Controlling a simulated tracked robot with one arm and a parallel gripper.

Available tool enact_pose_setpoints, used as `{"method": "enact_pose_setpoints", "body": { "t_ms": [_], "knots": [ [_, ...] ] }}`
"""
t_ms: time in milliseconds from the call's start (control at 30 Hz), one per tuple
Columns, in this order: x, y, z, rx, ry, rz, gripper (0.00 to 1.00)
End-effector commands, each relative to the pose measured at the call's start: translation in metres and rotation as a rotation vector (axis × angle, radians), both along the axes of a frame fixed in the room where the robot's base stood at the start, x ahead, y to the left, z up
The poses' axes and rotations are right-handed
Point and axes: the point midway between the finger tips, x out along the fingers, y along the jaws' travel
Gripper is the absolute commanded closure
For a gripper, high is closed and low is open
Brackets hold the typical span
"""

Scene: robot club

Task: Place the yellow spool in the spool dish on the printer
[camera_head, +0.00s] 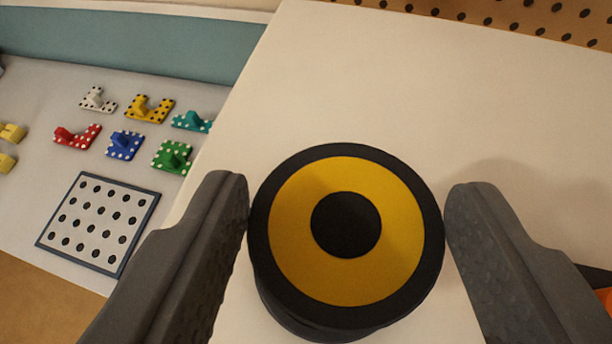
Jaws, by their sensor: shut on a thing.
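The yellow spool (299,256) is a round body with a black rim, a yellow face and a black centre. It sits between the two dark grey fingers of my gripper (346,212), which is shut on it, one finger at each side. Its round face points up toward the camera. A pale, flat surface (400,80) lies below and behind it; I cannot tell whether the spool touches it. No spool dish is visible in this view, and I cannot tell whether the pale surface belongs to the printer.
At the left, a lower light table (40,95) holds several coloured dotted pieces, including a red one (78,137) and a green one (172,157), and a dotted square board (98,222). A pegboard (540,18) stands at the top right. An orange thing shows at the right edge.

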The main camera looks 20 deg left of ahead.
Motion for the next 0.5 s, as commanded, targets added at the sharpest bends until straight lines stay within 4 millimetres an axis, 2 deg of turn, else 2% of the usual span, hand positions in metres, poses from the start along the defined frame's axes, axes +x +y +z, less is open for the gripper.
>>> {"method": "enact_pose_setpoints", "body": {
  "t_ms": [233,500],
  "knots": [
    [0.007,0.004,0.000,0.000,-0.001,0.001,0.72],
    [0.006,0.003,-0.027,-0.002,0.003,-0.001,0.72]
  ]
}}
